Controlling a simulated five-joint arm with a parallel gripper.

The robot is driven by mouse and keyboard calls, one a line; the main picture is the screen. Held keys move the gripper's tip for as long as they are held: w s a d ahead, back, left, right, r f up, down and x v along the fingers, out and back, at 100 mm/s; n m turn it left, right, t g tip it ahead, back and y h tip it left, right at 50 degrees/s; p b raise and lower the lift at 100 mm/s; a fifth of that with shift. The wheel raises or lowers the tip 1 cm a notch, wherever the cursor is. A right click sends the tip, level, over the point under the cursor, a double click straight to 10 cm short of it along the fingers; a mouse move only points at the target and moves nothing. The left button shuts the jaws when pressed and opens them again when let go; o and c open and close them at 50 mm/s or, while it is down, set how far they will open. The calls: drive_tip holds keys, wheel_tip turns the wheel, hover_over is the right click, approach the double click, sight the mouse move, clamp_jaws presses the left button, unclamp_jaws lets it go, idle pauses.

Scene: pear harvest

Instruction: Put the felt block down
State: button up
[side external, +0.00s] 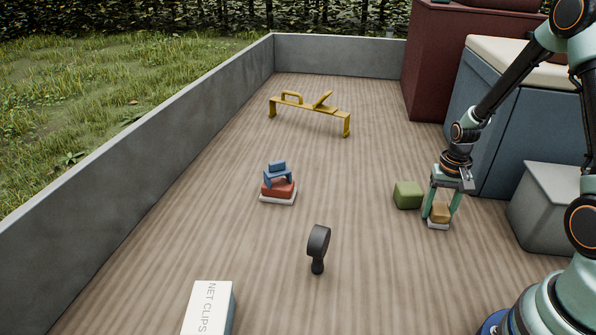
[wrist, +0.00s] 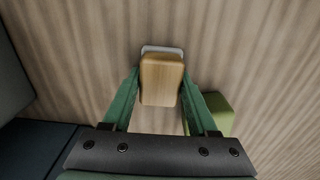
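The felt block (side external: 440,214) is a tan, wood-coloured block with a pale layer under it. It is upright at the right of the side view, and its tan top (wrist: 161,80) and pale edge show in the wrist view. My gripper (side external: 440,210) points straight down with one finger against each side of the block. In the wrist view the two green fingertips (wrist: 160,75) close on its sides. The pale underside is at or just above the floor; I cannot tell whether it touches.
A green block (side external: 408,195) is close at the left of my gripper. A grey box (side external: 548,205) and blue cabinet (side external: 500,130) stand at the right. Floor between is clear.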

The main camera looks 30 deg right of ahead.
sight(441, 206)
drive_tip(key=o, duration=0.4)
wheel_tip(441, 206, up, 11)
drive_tip(key=s+a+r+n+t, duration=0.1)
drive_tip(key=a+r+n, duration=0.2)
drive_tip(key=a+r, duration=0.1)
drive_tip(key=s+a+r+n+t, duration=0.1)
drive_tip(key=a+r+n+t, duration=0.1)
drive_tip(key=a+r, duration=0.3)
drive_tip(key=a+r+n+t, duration=0.2)
drive_tip(key=a+r+n, duration=0.1)
drive_tip(key=a, duration=0.5)
drive_tip(key=shift+s+r+n, duration=0.3)
drive_tip(key=shift+s+r, duration=0.1)
drive_tip(key=shift+r, duration=0.3)
drive_tip(key=shift+o, duration=1)
drive_tip(key=shift+s+a+r+t, duration=0.1)
drive_tip(key=shift+s+a+t, duration=0.15)
drive_tip(key=shift+a+t, duration=0.05)
